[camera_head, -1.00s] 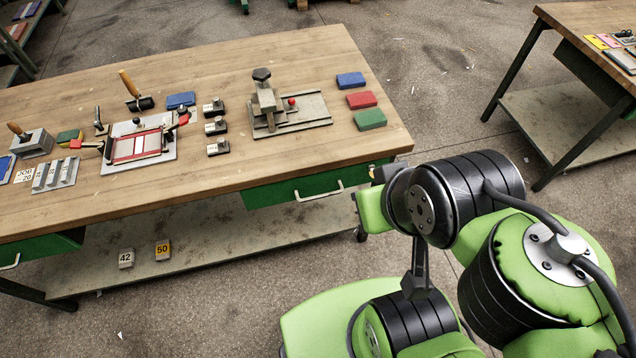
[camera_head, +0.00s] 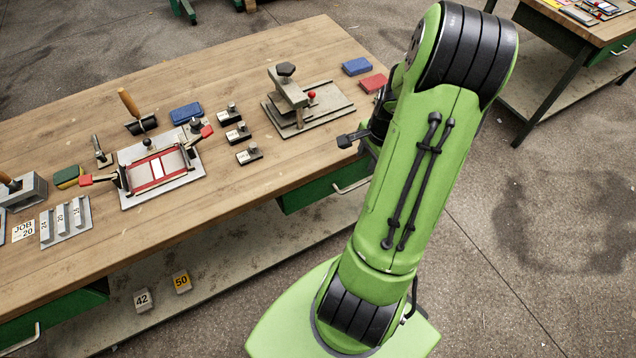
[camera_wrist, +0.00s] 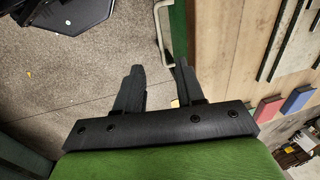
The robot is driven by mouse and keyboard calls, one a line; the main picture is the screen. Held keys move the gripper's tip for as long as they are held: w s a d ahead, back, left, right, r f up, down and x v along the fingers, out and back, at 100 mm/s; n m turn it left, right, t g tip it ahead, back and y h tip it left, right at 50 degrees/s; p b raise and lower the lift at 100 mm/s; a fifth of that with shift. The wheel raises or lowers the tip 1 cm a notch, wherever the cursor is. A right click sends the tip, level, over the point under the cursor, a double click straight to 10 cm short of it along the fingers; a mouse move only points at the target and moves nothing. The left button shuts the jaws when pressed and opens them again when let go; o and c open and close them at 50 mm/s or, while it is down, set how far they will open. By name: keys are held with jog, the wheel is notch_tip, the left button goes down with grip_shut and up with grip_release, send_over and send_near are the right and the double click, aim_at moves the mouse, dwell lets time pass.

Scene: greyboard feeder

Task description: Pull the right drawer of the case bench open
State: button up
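The case bench (camera_head: 235,70) is a long wooden-topped table. Its right drawer (camera_head: 310,193) has a green front under the near edge and looks shut. The drawer's pale bar handle (camera_head: 352,186) is partly hidden by my arm. The handle also shows in the wrist view (camera_wrist: 158,22), beside the green drawer front (camera_wrist: 179,35). My gripper (camera_wrist: 160,66) is open and empty. Its two dark fingers point toward the handle, which lies beyond the fingertips, apart from them. In the head view my arm hides most of the gripper.
A clamp fixture (camera_head: 300,105), a red-framed jig (camera_head: 157,172), and blue (camera_head: 356,66) and red (camera_head: 373,83) blocks stand on the top. A left drawer (camera_head: 60,312) and lower shelf (camera_head: 215,268) are below. Another bench (camera_head: 560,75) stands at right. Floor between is clear.

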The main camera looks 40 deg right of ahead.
aim_at(355, 186)
jog(key=w+f+b, duration=0.1)
jog(key=f, duration=0.4)
jog(key=f+b, duration=0.2)
jog(key=f, duration=0.3)
jog(key=w+d+f+b, duration=0.1)
jog(key=f, duration=0.5)
jog(key=shift+w, duration=0.35)
jog(key=shift+r, duration=0.1)
grip_shut()
